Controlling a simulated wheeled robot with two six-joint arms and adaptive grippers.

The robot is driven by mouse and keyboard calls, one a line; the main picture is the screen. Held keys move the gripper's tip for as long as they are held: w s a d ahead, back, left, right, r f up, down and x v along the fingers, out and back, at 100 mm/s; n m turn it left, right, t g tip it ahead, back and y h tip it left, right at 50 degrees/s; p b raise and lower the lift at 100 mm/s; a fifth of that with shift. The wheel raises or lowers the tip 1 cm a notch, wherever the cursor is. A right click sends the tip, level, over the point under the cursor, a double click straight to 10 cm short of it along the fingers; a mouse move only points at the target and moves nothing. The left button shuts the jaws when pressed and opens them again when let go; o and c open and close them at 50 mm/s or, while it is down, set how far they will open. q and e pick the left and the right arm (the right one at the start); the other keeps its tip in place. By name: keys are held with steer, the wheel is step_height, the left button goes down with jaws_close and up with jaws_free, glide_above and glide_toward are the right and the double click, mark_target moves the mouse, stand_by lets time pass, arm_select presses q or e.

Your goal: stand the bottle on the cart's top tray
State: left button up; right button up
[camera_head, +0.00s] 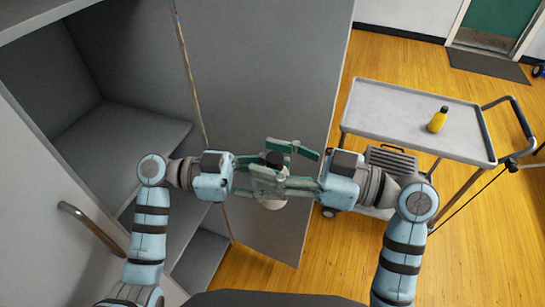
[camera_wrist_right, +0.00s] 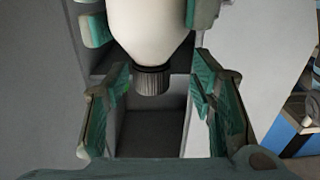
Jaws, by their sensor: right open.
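The bottle is white with a dark ribbed cap. In the head view its cap (camera_head: 274,158) shows between my two grippers, and its pale body (camera_head: 275,203) shows partly below them. My left gripper (camera_head: 264,173) is shut on the bottle's body and holds it in the air. In the right wrist view the bottle (camera_wrist_right: 151,30) has left gripper fingers on both sides. My right gripper (camera_head: 288,168) is open, its fingers (camera_wrist_right: 160,78) spread to either side of the cap, apart from it. The cart's top tray (camera_head: 390,105) is at the right, away from both grippers.
A yellow bottle with a dark cap (camera_head: 437,121) stands on the tray's right part; the tray's left and middle are bare. A grey cabinet with an open door (camera_head: 270,70) stands at the left and behind my grippers. A grey crate (camera_head: 391,160) sits under the tray.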

steer(key=shift+w+a, duration=0.1)
steer(key=shift+a, duration=0.15)
arm_select(q)
steer(key=shift+d, duration=0.15)
arm_select(e)
steer(key=shift+d, duration=0.1)
steer(key=shift+c, duration=0.6)
steer(key=c, duration=0.3)
jaws_close()
arm_select(q)
steer(key=o, duration=1.4)
